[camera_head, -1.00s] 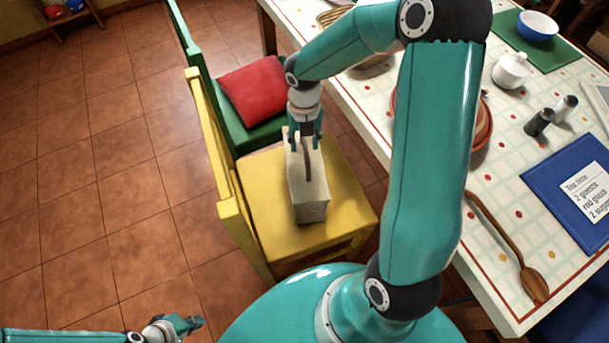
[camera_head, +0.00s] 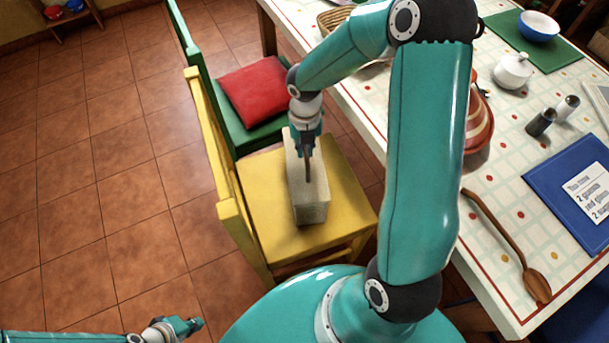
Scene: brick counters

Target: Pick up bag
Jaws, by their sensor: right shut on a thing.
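A pale bag (camera_head: 312,200) with a boxy shape stands on the seat of a yellow chair (camera_head: 262,200). My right gripper (camera_head: 308,160) is over the top of the bag, pointing down, and is shut on the bag's dark handle. The fingers hide part of the handle and of the bag's top. The bag appears to rest on the seat. My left gripper (camera_head: 190,325) is low at the bottom left, over the floor and away from the chair. Its fingers are small and seen from the side, so I cannot tell whether they are open.
A green chair with a red cushion (camera_head: 254,92) stands behind the yellow one. The tiled floor at left is clear.

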